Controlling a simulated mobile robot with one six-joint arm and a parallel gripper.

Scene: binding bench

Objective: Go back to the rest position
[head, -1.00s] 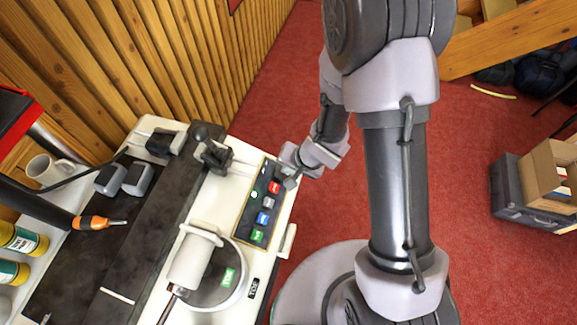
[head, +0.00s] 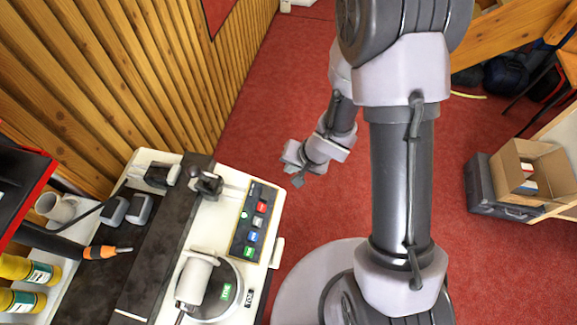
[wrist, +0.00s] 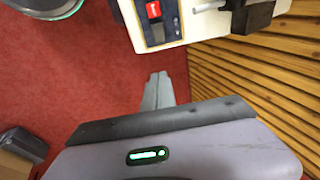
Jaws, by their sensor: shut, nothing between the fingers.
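My gripper (head: 297,179) is over the red floor, just right of the bench machine and apart from it. Its fingers are together with nothing between them; they also show in the wrist view (wrist: 158,90). The machine's button panel (head: 236,250), dark with several coloured buttons, lies to the left of my gripper in the head view. Its red button (wrist: 153,9) shows at the top of the wrist view.
The white machine (head: 265,205) carries a round dial with a grey handle (head: 196,280). An open cardboard box (head: 530,168) is at right. Red floor (head: 262,130) is clear behind.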

